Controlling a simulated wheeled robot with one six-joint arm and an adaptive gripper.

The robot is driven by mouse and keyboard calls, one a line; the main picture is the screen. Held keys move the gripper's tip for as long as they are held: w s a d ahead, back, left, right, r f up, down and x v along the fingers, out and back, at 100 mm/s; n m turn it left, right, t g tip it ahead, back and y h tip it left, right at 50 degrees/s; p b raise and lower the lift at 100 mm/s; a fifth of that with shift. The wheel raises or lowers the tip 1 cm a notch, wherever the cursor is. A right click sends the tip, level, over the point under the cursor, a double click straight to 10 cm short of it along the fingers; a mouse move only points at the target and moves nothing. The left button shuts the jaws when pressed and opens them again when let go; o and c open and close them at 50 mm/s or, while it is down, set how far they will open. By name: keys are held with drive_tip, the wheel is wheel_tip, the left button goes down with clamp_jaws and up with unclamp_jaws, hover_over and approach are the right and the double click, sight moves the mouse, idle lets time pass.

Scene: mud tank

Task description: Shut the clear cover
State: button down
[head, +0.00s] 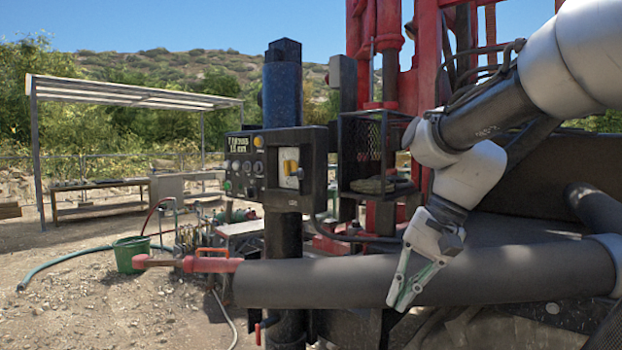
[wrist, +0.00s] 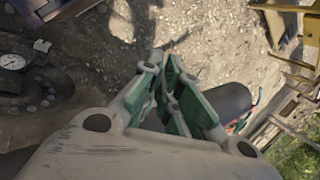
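A black control box (head: 262,166) stands on a post left of the middle in the head view. A yellow switch (head: 289,167) on a pale plate sits on its right-hand face. The clear cover is too small and see-through for me to make out its edges or its angle. My gripper (head: 398,306) is well to the right of the box and lower, in front of a thick dark pipe, pointing down. Its green-padded fingers come together at the tips, with nothing seen between them. The wrist view shows the fingers (wrist: 168,62) over gravel, not the box.
The thick dark pipe (head: 330,282) with a red end crosses below the box. A black mesh cage (head: 362,152) stands right of the box, between it and my arm. A green bucket (head: 131,254) and hose lie on the ground at left. Air in front of the box is free.

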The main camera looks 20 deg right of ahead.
drive_tip(key=w+a+r+m+t+y, duration=0.1)
drive_tip(key=w+a+r+m+y, duration=0.1)
drive_tip(key=w+r+m+y, duration=0.55)
drive_tip(key=m+t+y, duration=0.4)
drive_tip(key=m, duration=0.3)
approach(290, 180)
drive_tip(key=x, duration=0.4)
drive_tip(key=shift+w+d+f, duration=0.1)
drive_tip(key=shift+w, duration=0.05)
